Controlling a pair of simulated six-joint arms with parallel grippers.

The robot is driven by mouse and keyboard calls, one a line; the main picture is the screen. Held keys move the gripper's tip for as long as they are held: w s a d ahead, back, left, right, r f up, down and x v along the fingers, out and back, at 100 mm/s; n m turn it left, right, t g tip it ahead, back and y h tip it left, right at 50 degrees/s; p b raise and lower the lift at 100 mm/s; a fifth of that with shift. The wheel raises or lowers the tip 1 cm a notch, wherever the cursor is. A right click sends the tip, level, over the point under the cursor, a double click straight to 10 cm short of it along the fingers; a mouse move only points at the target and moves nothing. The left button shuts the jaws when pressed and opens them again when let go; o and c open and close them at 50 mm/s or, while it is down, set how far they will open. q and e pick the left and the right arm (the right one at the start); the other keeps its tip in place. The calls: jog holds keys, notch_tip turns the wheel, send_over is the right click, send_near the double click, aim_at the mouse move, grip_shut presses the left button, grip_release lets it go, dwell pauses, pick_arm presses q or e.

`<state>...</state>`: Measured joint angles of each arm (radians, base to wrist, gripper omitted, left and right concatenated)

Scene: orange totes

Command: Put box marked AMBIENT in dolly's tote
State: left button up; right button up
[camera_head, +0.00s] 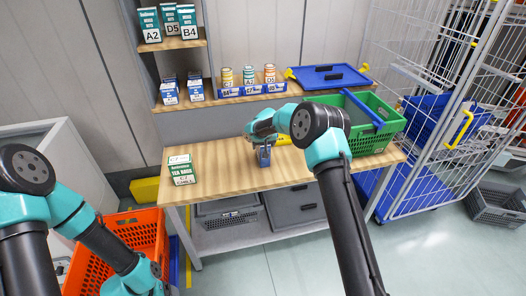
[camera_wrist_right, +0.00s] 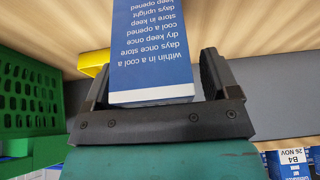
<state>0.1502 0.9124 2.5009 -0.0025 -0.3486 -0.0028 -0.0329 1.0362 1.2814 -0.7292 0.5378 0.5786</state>
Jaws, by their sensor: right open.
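A blue and white box (camera_wrist_right: 152,45) with upside-down storage text stands between the fingers of my right gripper (camera_wrist_right: 155,80) in the right wrist view. The fingers are open, one on each side of it. The word AMBIENT cannot be read on the visible face. In the head view my right gripper (camera_head: 264,150) is over the wooden table, and the box (camera_head: 264,159) is mostly hidden beneath it. An orange tote (camera_head: 118,238) is at the lower left, partly covered by my left arm. My left gripper is out of view; only its arm shows.
A green and white tea bag box (camera_head: 181,169) stands at the table's left. A green crate (camera_head: 375,138) is at its right end, with a blue lid (camera_head: 328,77) behind. Shelves with small boxes and cans (camera_head: 249,76) rise behind. A wire cage (camera_head: 440,110) stands right. The table's middle-left is clear.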

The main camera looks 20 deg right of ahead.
dwell(0.4)
jog(key=c, duration=1.3)
jog(key=shift+o, duration=0.2)
jog(key=shift+r, duration=0.2)
jog(key=shift+r, duration=1.6)
jog(key=s+a, duration=0.2)
jog(key=s, duration=0.5)
jog(key=s+a+r, duration=0.1)
jog(key=s+a, duration=0.1)
jog(key=s, duration=0.6)
jog(key=shift+s+a+r, duration=0.2)
jog(key=shift+r, duration=0.05)
